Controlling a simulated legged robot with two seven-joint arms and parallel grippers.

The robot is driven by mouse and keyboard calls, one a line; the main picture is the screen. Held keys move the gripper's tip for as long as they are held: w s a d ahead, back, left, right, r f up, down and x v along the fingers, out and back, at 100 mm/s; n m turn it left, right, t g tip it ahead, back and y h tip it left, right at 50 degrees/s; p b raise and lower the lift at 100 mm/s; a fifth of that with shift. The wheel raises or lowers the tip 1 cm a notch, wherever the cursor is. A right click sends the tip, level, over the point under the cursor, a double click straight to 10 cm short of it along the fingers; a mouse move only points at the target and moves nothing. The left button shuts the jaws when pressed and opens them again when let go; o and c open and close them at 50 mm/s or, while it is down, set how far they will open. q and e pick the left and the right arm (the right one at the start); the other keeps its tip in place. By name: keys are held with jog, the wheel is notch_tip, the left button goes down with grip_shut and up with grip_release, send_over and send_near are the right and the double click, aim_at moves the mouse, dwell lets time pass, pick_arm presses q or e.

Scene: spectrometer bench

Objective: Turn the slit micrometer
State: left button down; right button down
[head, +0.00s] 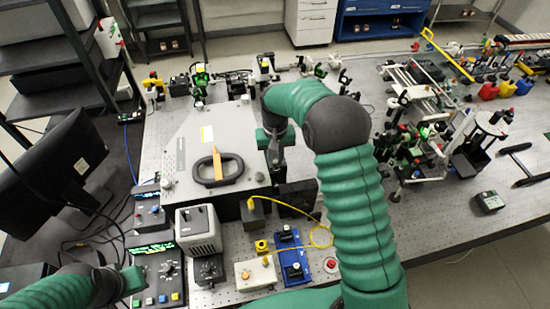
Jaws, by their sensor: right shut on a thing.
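The grey spectrometer housing (190,150) sits on the bench with a black handle (218,168) on its lid. My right arm reaches over the bench from the front, and my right gripper (273,152) points down at the housing's right side. It is shut on the slit micrometer there, which is mostly hidden by the fingers and wrist. My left gripper (130,281) is low at the left, by the control box with coloured buttons (158,272). Its fingers are too unclear to tell their state.
A monitor (55,175) stands at the left. A grey lamp unit (198,228), a cream box with a yellow cable (255,274) and a blue plate (290,262) stand in front of the housing. Crowded optics (420,130) fill the bench's right side.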

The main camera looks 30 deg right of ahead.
aim_at(275, 161)
jog(key=shift+w+r, duration=0.1)
jog(key=shift+r, duration=0.05)
jog(key=c, duration=1.3)
grip_release()
jog(key=shift+c, duration=0.2)
jog(key=shift+r, duration=0.3)
notch_tip(275, 161, up, 16)
jog(key=b, duration=0.3)
